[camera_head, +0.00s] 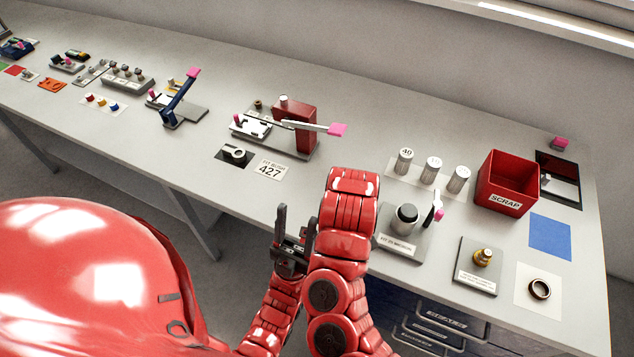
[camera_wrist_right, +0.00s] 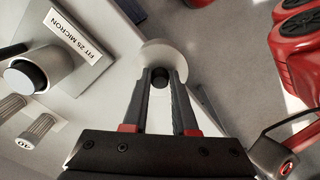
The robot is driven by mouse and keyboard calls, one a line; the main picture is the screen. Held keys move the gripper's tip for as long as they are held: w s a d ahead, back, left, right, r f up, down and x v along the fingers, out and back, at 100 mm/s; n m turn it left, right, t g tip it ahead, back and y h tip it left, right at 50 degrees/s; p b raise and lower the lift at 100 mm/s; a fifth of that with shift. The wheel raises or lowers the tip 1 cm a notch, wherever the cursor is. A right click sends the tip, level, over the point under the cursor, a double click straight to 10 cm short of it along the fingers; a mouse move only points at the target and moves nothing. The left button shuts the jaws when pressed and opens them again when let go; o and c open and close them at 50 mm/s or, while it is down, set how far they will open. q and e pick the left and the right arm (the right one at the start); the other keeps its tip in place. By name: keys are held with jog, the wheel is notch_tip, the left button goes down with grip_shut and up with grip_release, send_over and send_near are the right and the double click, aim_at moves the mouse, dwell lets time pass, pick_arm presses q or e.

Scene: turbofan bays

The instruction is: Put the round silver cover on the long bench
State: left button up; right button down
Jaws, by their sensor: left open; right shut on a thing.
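The round silver cover (camera_wrist_right: 165,52) shows in the right wrist view. My right gripper (camera_wrist_right: 160,78) is shut on its dark knob. In the head view neither the cover nor the right gripper can be made out; a red arm blocks part of that area. The long bench (camera_head: 230,78) runs across the head view. In the right wrist view the cover appears beside the bench's pale surface; I cannot tell whether it touches. My left gripper (camera_head: 296,222) is open and empty in front of the bench's front edge.
A fixture labelled "FIT 25 MICRON" (camera_head: 398,243) stands near the front edge, with several silver cylinders (camera_head: 432,170) behind it. A red scrap bin (camera_head: 507,183), a brass part (camera_head: 483,258) and a blue mat (camera_head: 550,237) lie to the right. A red press (camera_head: 293,125) stands mid-bench.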

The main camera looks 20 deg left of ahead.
jog(key=w+a+f+b, duration=0.1)
jog(key=w+a, duration=0.1)
jog(key=w, duration=0.2)
jog(key=w+a+f+b, duration=0.1)
jog(key=w+a, duration=0.2)
jog(key=w, duration=0.1)
jog(key=w+a+f+b, duration=0.1)
jog(key=w+a+f, duration=0.1)
jog(key=w, duration=0.3)
jog(key=shift+a+f, duration=0.1)
jog(key=shift+a, duration=0.1)
jog(key=shift+f, duration=0.35)
jog(key=shift+w, duration=0.1)
jog(key=shift+f+b, duration=0.1)
jog(key=shift+b, duration=0.2)
